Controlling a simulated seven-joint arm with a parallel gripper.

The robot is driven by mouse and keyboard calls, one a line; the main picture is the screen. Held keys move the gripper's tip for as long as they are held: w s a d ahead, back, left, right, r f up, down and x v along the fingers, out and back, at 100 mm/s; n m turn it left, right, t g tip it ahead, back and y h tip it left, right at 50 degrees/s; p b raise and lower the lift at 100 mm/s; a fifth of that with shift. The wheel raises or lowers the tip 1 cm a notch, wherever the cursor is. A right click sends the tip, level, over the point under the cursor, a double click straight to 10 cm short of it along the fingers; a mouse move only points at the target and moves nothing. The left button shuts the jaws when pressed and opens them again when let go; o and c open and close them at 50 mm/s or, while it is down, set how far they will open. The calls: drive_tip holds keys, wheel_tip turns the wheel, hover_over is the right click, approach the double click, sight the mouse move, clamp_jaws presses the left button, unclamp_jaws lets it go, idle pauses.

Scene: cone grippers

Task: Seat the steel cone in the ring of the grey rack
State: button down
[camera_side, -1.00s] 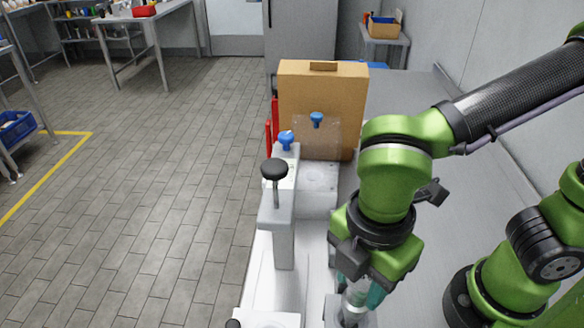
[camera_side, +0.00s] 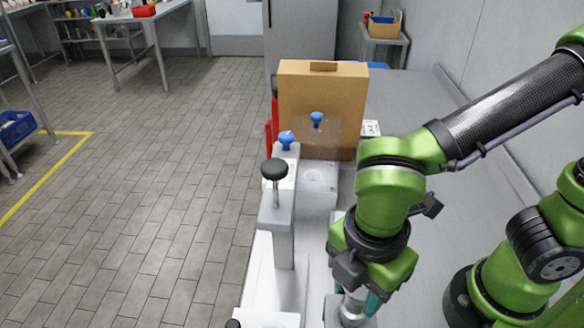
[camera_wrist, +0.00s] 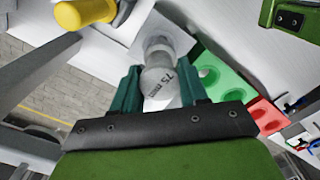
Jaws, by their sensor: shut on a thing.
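My gripper (camera_side: 358,292) is at the bottom right of the side view, pointing down. Its dark green fingers are shut on the steel cone (camera_side: 353,306), which is partly hidden by them. In the wrist view the cone (camera_wrist: 160,82), marked "75 mm", stands between the two fingers (camera_wrist: 158,90). Its far end is over a pale grey surface; I cannot tell whether it touches. In the side view a grey block (camera_side: 333,312) lies at the cone's lower end. I cannot make out for certain which part is the rack's ring.
A grey upright with a black knob (camera_side: 274,169) stands left of my gripper. Behind it are blue knobs (camera_side: 286,138), a pale block with a round recess (camera_side: 318,182) and a cardboard box (camera_side: 322,85). The wrist view shows a yellow knob (camera_wrist: 84,12), a green tray (camera_wrist: 222,78) and a red one (camera_wrist: 266,116).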

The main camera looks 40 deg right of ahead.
drive_tip(key=shift+f, duration=0.85)
drive_tip(key=c, duration=0.5)
unclamp_jaws()
drive_tip(key=shift+r, duration=0.1)
wheel_tip(320, 180, up, 17)
drive_tip(key=shift+a, duration=0.1)
